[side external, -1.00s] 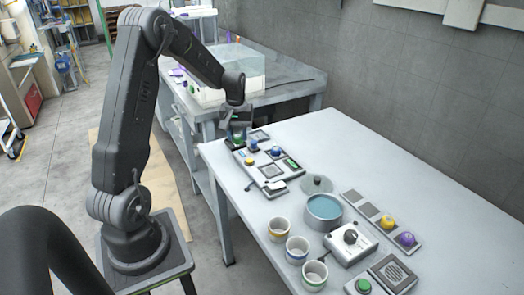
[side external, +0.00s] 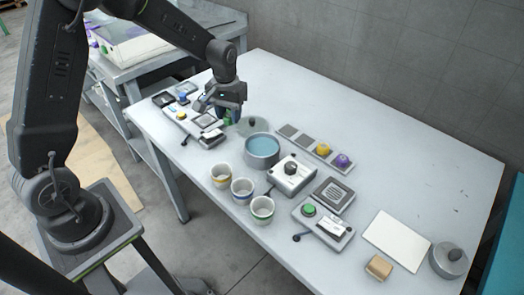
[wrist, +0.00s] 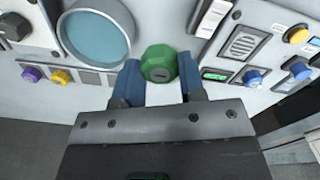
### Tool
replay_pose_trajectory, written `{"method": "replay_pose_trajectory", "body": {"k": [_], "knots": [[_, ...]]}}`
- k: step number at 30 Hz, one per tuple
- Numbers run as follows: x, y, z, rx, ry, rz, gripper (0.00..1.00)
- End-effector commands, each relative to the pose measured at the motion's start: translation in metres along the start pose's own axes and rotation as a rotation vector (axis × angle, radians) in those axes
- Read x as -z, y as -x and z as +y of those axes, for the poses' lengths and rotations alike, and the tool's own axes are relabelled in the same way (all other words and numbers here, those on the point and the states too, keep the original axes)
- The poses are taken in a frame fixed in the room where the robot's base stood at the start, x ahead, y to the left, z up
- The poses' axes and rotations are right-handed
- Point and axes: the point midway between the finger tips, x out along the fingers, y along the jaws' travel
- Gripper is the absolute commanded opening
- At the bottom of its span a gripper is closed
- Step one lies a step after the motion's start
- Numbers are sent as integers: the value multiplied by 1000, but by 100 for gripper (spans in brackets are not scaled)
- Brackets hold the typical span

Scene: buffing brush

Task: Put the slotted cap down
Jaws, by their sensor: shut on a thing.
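The slotted cap is green and faceted, with a short dark slot mark on its face in the wrist view (wrist: 158,63). My gripper (wrist: 160,85) is shut on it, with a blue finger on each side. In the side view my gripper (side external: 230,113) is above the table, near the grey round lid beside the blue-topped pot. Only a little green of the cap (side external: 228,121) shows there, the rest hidden by the fingers. I cannot tell how high it is above the table.
The blue-topped pot (side external: 262,146), lid (side external: 253,125), several cups and a left panel (side external: 191,125) crowd nearby. The back of the table is clear.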

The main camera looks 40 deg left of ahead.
Motion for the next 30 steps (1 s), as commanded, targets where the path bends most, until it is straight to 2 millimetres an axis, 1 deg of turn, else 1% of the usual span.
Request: {"method": "replay_pose_trajectory", "body": {"k": [1,6,9,13,16,20,27,30], "knots": [[0,-7,12,1,-5,-3,15],[0,-31,49,1,-5,-3,15],[1,-43,70,0,-3,-1,15],[2,-54,89,0,-1,0,15],[2,-58,96,0,2,0,15],[2,-64,98,0,3,-1,15],[2,-96,97,1,3,-2,15],[3,-100,97,-1,3,1,15]]}}
